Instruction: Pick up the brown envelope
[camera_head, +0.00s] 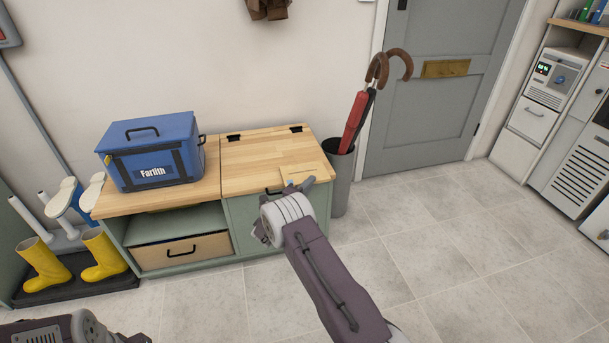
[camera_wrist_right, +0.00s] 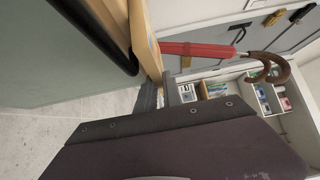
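A small flat tan piece, which looks like the brown envelope (camera_head: 297,174), lies on the wooden bench top near its front right edge in the head view. It is pale against the wood and partly hidden by my right gripper (camera_head: 304,184). My right gripper is at the bench's front edge, right beside or over this piece; I cannot tell whether they touch. Its fingers are mostly hidden behind my wrist, so their opening does not show.
The wooden bench (camera_head: 255,160) has a hinged lid and a front handle. A blue cooler box (camera_head: 152,150) stands on its left part. A bin (camera_head: 341,180) with a red umbrella (camera_head: 356,122) stands at its right. Yellow boots (camera_head: 100,255) are at left. The right floor is clear.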

